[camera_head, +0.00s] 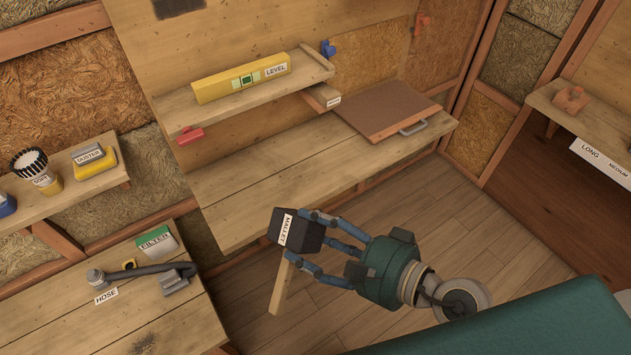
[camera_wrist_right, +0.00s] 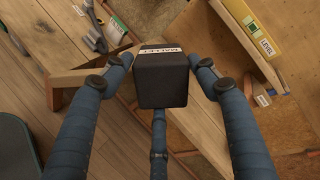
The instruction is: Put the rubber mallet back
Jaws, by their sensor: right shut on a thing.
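The rubber mallet (camera_head: 297,233) has a black head with a white MALLET label and a pale wooden handle that hangs down. My right gripper (camera_head: 312,240) is shut on the mallet head and holds it in the air in front of the workbench's front edge. In the right wrist view the mallet head (camera_wrist_right: 162,78) sits between the blue fingers of my right gripper (camera_wrist_right: 160,90). My left gripper is not in view.
A wooden workbench (camera_head: 260,200) carries a brown board with a metal handle (camera_head: 385,108). Above it a shelf holds a yellow level (camera_head: 240,80). At left are a duster (camera_head: 95,160), a filter box (camera_head: 157,243) and a hose (camera_head: 140,273). The right shelf holds an orange item (camera_head: 571,99).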

